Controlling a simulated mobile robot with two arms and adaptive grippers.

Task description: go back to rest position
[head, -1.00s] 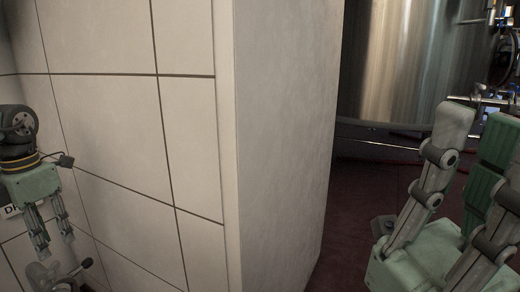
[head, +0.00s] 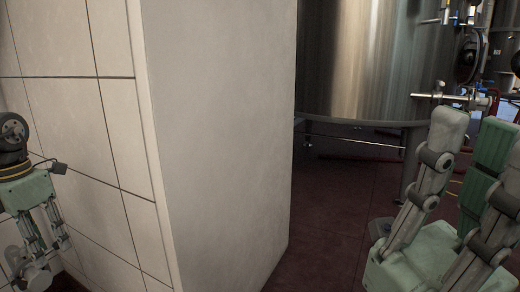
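My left gripper (head: 48,252) is at the left edge, with its pale green body and two grey fingers pointing down. The fingers look parted, and no held thing shows between them. My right gripper (head: 478,128) is large and close at the lower right, fingers pointing up. It is open, with a gap between its fingers and nothing seen in it. Part of it is cut off by the right edge.
A white tiled wall (head: 100,120) ends in a plain corner face (head: 220,140) in the middle. A big steel tank (head: 365,60) on legs stands behind, with pipes and valves (head: 465,60) at right. Dark red floor (head: 335,210) is open between the wall corner and my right gripper.

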